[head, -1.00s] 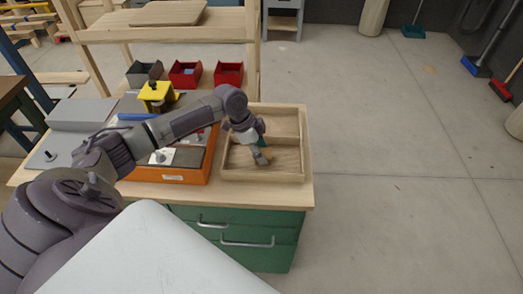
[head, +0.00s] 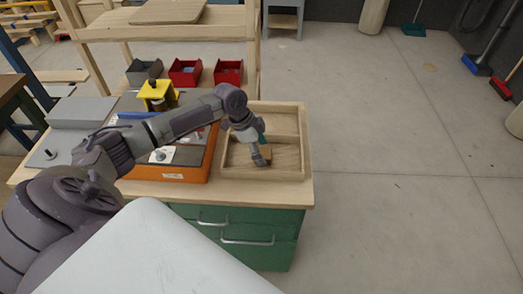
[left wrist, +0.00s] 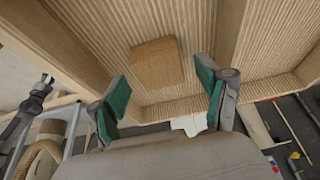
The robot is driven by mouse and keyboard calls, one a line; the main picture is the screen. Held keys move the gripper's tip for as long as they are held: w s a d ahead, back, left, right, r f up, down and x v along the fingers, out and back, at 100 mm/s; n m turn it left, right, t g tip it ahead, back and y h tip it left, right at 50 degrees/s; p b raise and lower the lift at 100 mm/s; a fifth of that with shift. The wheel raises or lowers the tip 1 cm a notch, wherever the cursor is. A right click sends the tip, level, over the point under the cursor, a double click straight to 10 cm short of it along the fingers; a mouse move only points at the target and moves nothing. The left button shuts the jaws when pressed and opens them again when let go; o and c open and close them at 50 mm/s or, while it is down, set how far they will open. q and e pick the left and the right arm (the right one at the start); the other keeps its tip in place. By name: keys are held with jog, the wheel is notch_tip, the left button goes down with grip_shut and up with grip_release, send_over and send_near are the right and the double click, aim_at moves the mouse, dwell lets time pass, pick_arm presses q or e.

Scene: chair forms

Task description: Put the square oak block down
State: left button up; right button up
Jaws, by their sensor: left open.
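The square oak block (left wrist: 157,64) lies on the ribbed floor of one compartment of the wooden tray (head: 291,177), clear of the compartment's walls. My left gripper (head: 261,160) reaches down into the tray's near compartment. In the left wrist view its green-padded fingers (left wrist: 158,80) are spread wide, one on each side of the block, with a gap on both sides. In the head view the block is mostly hidden by the gripper. My right gripper is not in view.
Left of the tray stands an orange-sided box (head: 172,174) with a dark top. Two red bins (head: 229,73) and a grey bin (head: 144,72) stand behind. The tray's far compartment (head: 282,122) looks empty. The green drawer cabinet (head: 240,235) is below.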

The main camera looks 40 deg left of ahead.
pick_arm(q)
jog(key=v, duration=1.1)
jog(key=shift+r+b, duration=0.3)
jog(key=shift+b, duration=0.15)
jog(key=shift+a, duration=0.1)
